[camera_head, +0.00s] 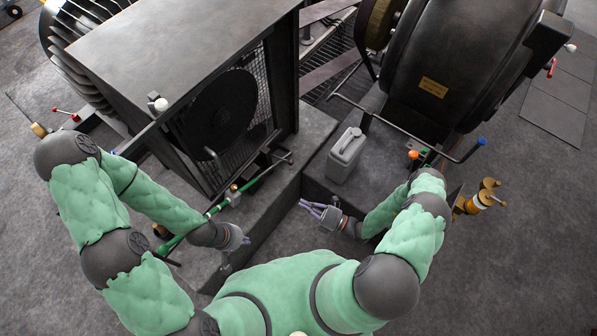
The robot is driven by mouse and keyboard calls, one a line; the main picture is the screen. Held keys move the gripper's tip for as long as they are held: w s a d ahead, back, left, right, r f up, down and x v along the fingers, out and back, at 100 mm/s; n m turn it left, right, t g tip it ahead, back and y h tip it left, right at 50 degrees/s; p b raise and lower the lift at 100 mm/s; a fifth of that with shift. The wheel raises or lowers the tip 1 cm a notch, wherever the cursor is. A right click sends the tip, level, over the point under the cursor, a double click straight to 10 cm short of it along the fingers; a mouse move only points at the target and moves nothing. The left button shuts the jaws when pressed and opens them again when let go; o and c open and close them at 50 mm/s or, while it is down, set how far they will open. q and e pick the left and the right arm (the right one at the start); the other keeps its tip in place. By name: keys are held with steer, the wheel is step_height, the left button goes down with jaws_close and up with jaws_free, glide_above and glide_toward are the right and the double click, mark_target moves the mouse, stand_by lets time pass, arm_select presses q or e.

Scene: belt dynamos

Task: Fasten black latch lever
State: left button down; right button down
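A small dark lever (213,157) sits low on the mesh guard of the left machine. I cannot tell for sure whether it is the black latch lever, or whether it is fastened. My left gripper (244,239) is just in front of the left plinth's edge, below and right of that lever and apart from it. Its fingers are small and partly hidden, so its opening is unclear. My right gripper (307,208) points left near the corner between the plinths. Its purple fingers look spread, with nothing between them.
A green bar (215,209) runs along the left machine's base. A grey jerrycan (346,155) stands on the right plinth. A bent black bar with a blue tip (481,141) and an orange knob (413,155) are by the right machine. Brass valves (480,198) stand right of my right arm.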

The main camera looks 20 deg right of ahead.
steer(key=w+d+f+m+t+h, duration=0.1)
steer(key=d+m+t+h, duration=0.4)
steer(key=d+m+t, duration=0.1)
steer(key=shift+w+d+f+m, duration=0.3)
steer(key=shift+w+d+m, duration=0.1)
steer(key=shift+d, duration=0.4)
steer(key=b+x, duration=0.2)
steer(key=x, duration=1.2)
steer(key=shift+b, duration=0.3)
steer(key=shift+w+a+r+g+h+p, duration=0.15)
steer(key=shift+r+g+h+p, duration=0.2)
steer(key=shift+p, duration=0.45)
